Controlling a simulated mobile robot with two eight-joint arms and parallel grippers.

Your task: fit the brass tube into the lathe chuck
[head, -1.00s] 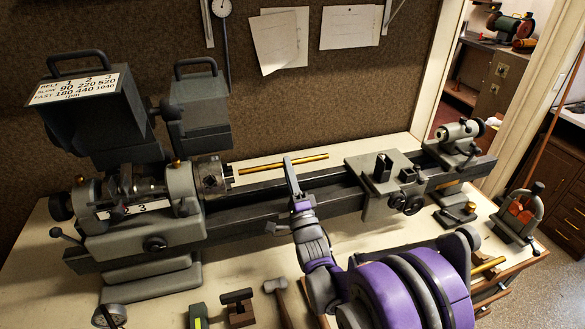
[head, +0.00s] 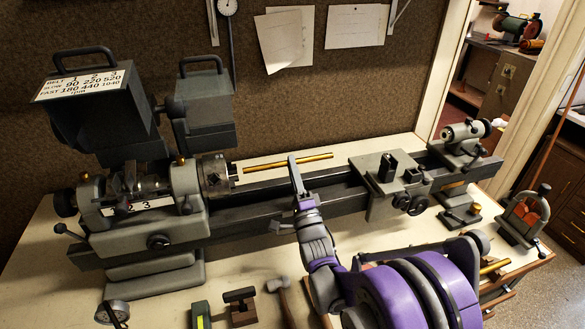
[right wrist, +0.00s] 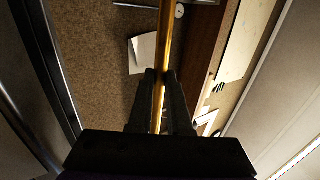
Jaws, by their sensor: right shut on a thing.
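The brass tube (head: 318,158) is a thin golden rod, held roughly level above and behind the lathe bed. Its left end is close to the lathe chuck (head: 214,174) on the headstock, with a small apparent gap. My right gripper (head: 292,159) is shut on the tube near its middle. In the right wrist view the brass tube (right wrist: 166,40) passes between the two dark fingers of my right gripper (right wrist: 160,76). The chuck is not visible there. My left gripper is not in view.
The lathe carriage (head: 385,180) and tailstock (head: 466,140) stand to the right along the bed. A hammer (head: 279,284), a dial gauge (head: 112,312) and a small press-like tool (head: 526,212) rest on the bench. A pegboard-like brown wall (head: 330,100) is behind.

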